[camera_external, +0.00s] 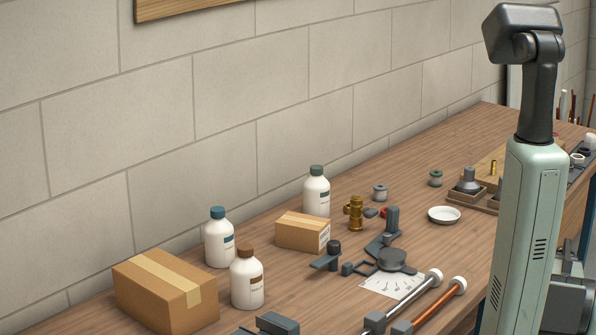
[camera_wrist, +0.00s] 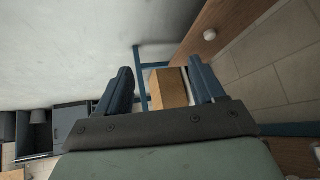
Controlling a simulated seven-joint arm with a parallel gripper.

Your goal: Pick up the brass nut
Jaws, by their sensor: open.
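I cannot pick out a brass nut for certain in either view. A brass valve-like fitting (camera_external: 354,213) stands on the workbench in the external view, near its middle. A small upright brass piece (camera_external: 493,167) stands on a wooden board further back; it is too small to tell what it is. My gripper (camera_wrist: 160,70) shows in the wrist view with its two dark blue fingers spread apart and nothing held between them. A brown block-like thing (camera_wrist: 168,88) shows beyond the gap between the fingers. In the external view my arm stands at the right and my fingers cannot be made out.
Cardboard boxes (camera_external: 165,293) and white bottles (camera_external: 247,279) stand at the left of the workbench (camera_external: 310,275). Dark metal tools (camera_external: 392,260), a paper sheet and two rods lie toward the front. A white dish (camera_external: 444,215) sits nearer the arm. A block wall runs behind.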

